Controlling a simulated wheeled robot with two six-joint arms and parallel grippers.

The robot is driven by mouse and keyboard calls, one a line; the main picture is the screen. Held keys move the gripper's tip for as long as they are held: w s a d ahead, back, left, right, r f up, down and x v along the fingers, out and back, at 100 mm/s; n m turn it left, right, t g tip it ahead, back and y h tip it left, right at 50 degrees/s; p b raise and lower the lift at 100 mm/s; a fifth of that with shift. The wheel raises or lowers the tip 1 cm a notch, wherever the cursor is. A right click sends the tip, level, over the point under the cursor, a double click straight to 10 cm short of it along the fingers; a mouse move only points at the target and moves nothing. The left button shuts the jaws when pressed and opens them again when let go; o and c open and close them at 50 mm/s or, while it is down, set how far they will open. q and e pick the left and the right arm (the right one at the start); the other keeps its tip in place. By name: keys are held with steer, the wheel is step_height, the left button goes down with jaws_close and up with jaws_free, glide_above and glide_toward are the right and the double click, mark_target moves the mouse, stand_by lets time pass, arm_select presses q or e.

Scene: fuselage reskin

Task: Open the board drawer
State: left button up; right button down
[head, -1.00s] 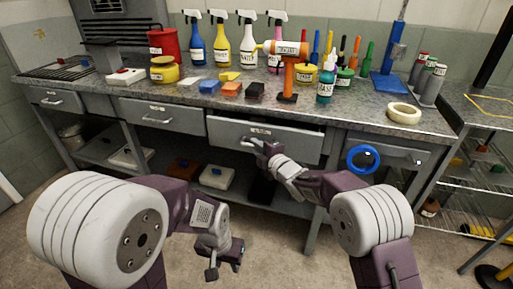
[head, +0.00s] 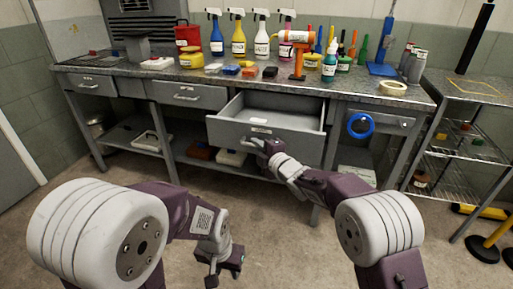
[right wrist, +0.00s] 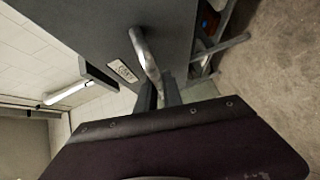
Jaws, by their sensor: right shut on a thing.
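The board drawer (head: 290,136) is the grey drawer in the middle of the workbench. It stands pulled out, with its empty-looking inside showing. My right gripper (head: 262,149) is at its front, shut on the drawer's bar handle (right wrist: 146,52). In the right wrist view the fingers (right wrist: 159,94) meet the handle, beside a small label (right wrist: 123,71) too blurred to read. My left gripper (head: 224,272) hangs low over the floor, away from the bench. It holds nothing that I can see, and its fingers look apart.
The workbench top (head: 200,73) carries spray bottles, small blocks and an orange tool (head: 299,62). Other drawers (head: 190,95) beside the open one are shut. A wire shelf (head: 455,160) stands at right. Floor before the bench is clear.

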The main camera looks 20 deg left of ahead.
steer(key=shift+s, duration=0.2)
steer(key=shift+w, duration=0.1)
steer(key=c, duration=1.8)
jaws_free()
steer(key=shift+o, duration=0.2)
steer(key=p+v, duration=0.1)
steer(key=v, duration=0.8)
